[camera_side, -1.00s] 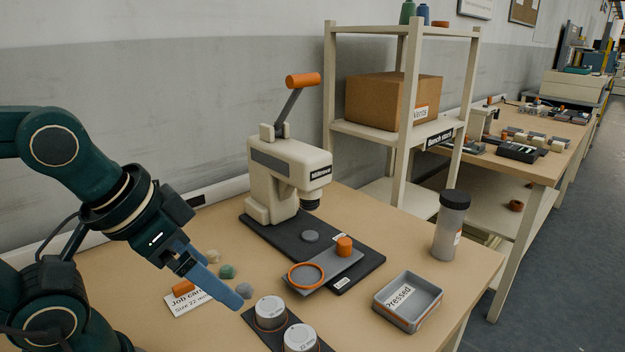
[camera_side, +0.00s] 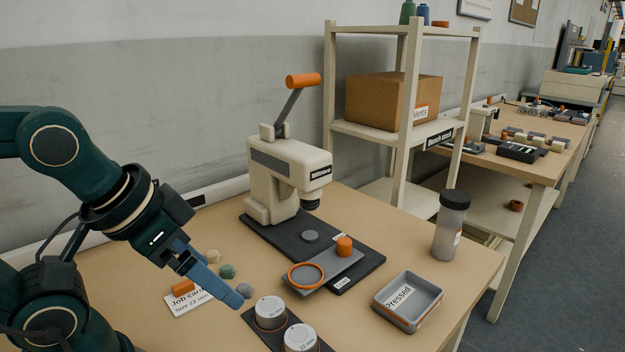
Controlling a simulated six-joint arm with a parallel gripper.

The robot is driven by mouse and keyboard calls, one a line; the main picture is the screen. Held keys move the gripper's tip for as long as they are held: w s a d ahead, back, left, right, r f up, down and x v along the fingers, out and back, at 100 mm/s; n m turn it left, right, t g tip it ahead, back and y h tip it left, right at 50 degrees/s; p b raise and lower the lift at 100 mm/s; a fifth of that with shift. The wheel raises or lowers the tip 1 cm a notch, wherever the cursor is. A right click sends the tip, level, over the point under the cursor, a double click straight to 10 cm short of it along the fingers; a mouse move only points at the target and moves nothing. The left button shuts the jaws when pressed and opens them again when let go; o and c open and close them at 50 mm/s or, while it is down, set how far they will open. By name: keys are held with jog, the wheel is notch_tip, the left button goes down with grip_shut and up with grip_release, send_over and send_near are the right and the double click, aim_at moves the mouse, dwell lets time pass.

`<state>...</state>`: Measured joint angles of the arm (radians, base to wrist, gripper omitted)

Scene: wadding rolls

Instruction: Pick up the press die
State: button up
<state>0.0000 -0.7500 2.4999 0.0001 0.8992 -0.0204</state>
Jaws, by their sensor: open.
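Two round dies with pale, marked tops, one (camera_side: 270,313) behind and one (camera_side: 300,340) in front, stand in a dark holder (camera_side: 257,326) at the bottom centre. The front one is cut by the picture's lower edge and its top seems to read 22. My gripper (camera_side: 238,300) is open, its blue fingers pointing down and right, left of the back die and apart from it. One finger largely hides the other. I see nothing held. A cream hand press (camera_side: 290,168) with an orange-ended lever stands behind on a black base (camera_side: 360,262).
A grey slide (camera_side: 325,272) with an orange ring (camera_side: 306,276) and orange knob (camera_side: 344,246) lies on the base. A job card (camera_side: 190,302) and several small wads (camera_side: 227,271) lie near my gripper. A tray marked Pressed (camera_side: 408,302) and a lidded jar (camera_side: 451,225) stand right.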

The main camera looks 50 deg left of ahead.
jog(key=n+g, duration=0.4)
send_over(301, 336)
jog(key=f, duration=0.8)
jog(key=shift+s+f, duration=0.2)
jog(key=shift+f, duration=0.2)
jog(key=shift+s+d+f+y, duration=0.1)
jog(key=shift+f+y, duration=0.05)
jog(key=shift+f, duration=0.2)
jog(key=shift+s+d+f+y, duration=0.1)
jog(key=shift+f+y, duration=0.05)
jog(key=shift+f, duration=0.2)
jog(key=shift+w+a+f, duration=0.1)
jog(key=shift+w+f, duration=0.05)
jog(key=shift+f, duration=0.95)
jog(key=shift+w+a+f, duration=0.1)
jog(key=shift+w+f, duration=0.05)
jog(key=shift+f, duration=0.9)
grip_shut()
